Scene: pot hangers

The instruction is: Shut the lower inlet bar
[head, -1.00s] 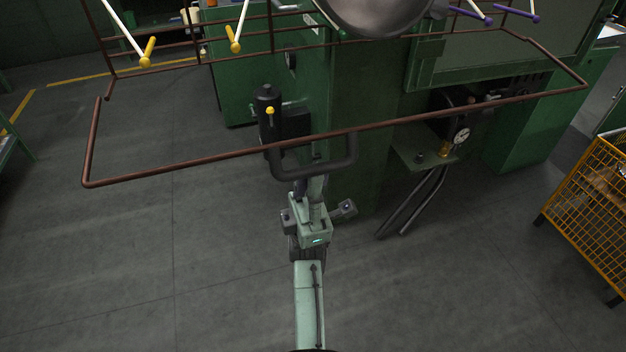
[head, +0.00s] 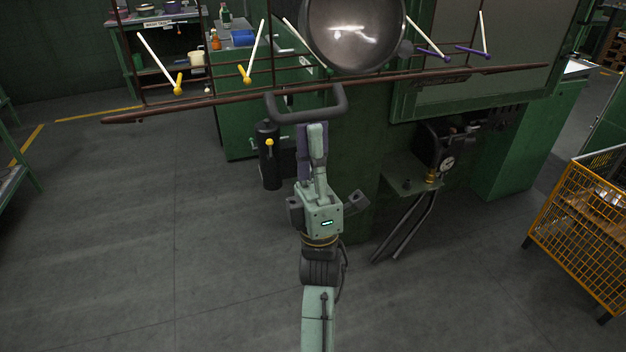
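The lower inlet bar is a long, thin, rust-brown bar (head: 200,103) spanning the picture, now seen almost edge-on at the height of the hanging rack's lower part. Its dark U-shaped handle (head: 335,108) sticks out towards me at the middle. My gripper (head: 314,128) points up and away from me, with its tip at the underside of the handle, touching or very close. The handle's loop shows above the tip. My gripper's housing faces the camera, so whether the fingers are open or shut does not show.
A round metal pan (head: 355,35) hangs behind the bar. White hooks with yellow ends (head: 178,85) and purple ends (head: 472,51) stick out beside it. A gauge unit (head: 440,150) sits on the green machine, and an orange wire crate (head: 580,230) stands right. The left floor is clear.

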